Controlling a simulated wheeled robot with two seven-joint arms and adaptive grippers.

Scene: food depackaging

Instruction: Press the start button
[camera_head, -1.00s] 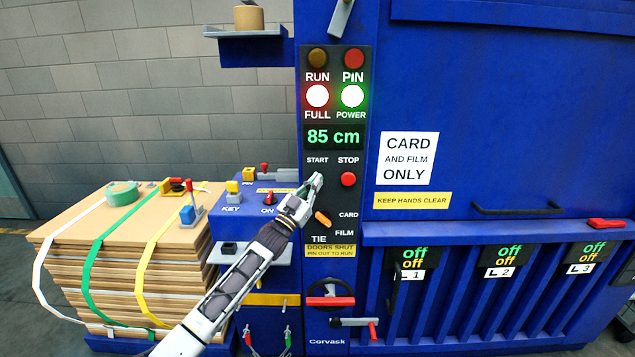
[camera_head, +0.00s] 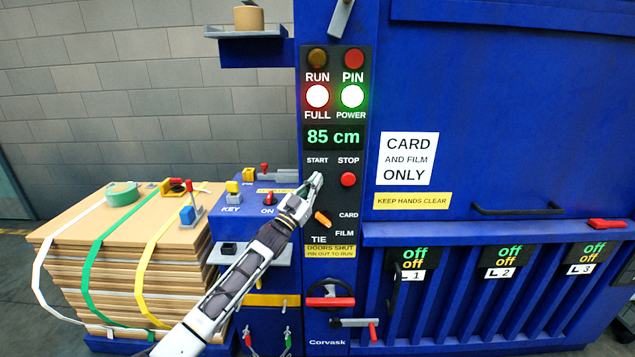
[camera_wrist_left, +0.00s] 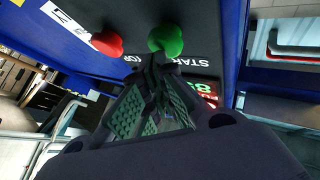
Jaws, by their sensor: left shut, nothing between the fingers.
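The green start button (camera_wrist_left: 166,40) shows in the left wrist view beside the START label, just beyond my fingertips. In the head view my left gripper (camera_head: 316,180) covers the place under the START label (camera_head: 317,160), hiding the button. My left gripper is shut and empty, with its tips at or very close to the button; I cannot tell whether they touch. The red stop button (camera_head: 348,179) sits right of it, and it also shows in the left wrist view (camera_wrist_left: 106,42). My right gripper is not in view.
An orange selector (camera_head: 323,219) sits just below my gripper on the panel. The display (camera_head: 333,137) reads 85 cm, and the FULL lamp (camera_head: 317,96) and POWER lamp (camera_head: 352,96) are lit. A strapped cardboard stack (camera_head: 130,270) stands at the left.

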